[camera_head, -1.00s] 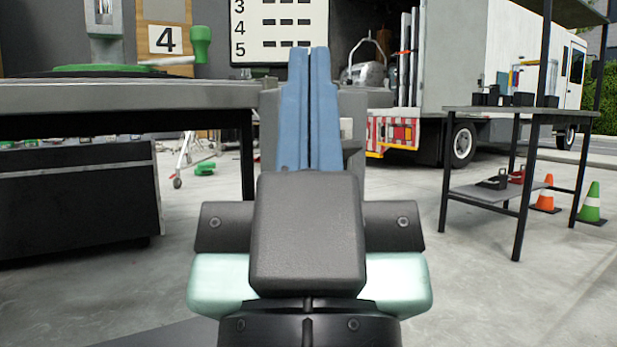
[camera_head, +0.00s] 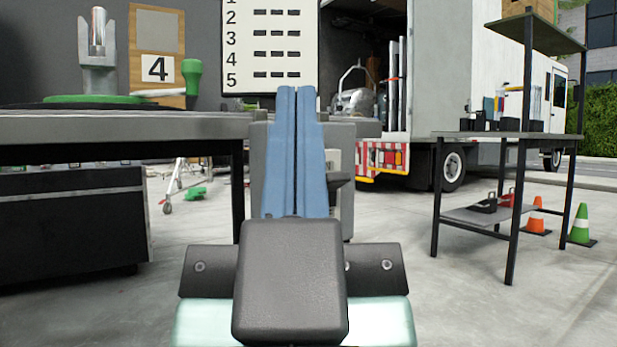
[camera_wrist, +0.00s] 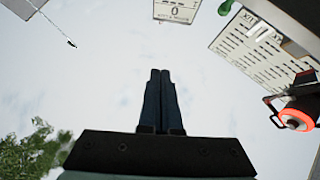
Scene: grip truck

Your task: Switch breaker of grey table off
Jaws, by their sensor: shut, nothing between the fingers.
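The grey table (camera_head: 110,128) spans the left of the head view, with its right end near the middle. A grey box (camera_head: 341,145), apparently the breaker, is at that end, mostly hidden behind my gripper. A dark lever-like part (camera_head: 339,179) sticks out on its front, just right of my fingers. My gripper (camera_head: 297,92) is shut and empty, its blue fingers pointing up and forward in front of the box. I cannot tell whether it touches the box. In the wrist view the shut fingers (camera_wrist: 160,75) point at open brightness, with no breaker visible.
A black cabinet (camera_head: 70,220) stands under the table. A dark shelf table (camera_head: 500,136) is at right, with orange (camera_head: 537,218) and green (camera_head: 580,225) cones. The white truck (camera_head: 480,60) is behind. An orange-red round object (camera_wrist: 295,122) shows in the wrist view. Floor at right front is clear.

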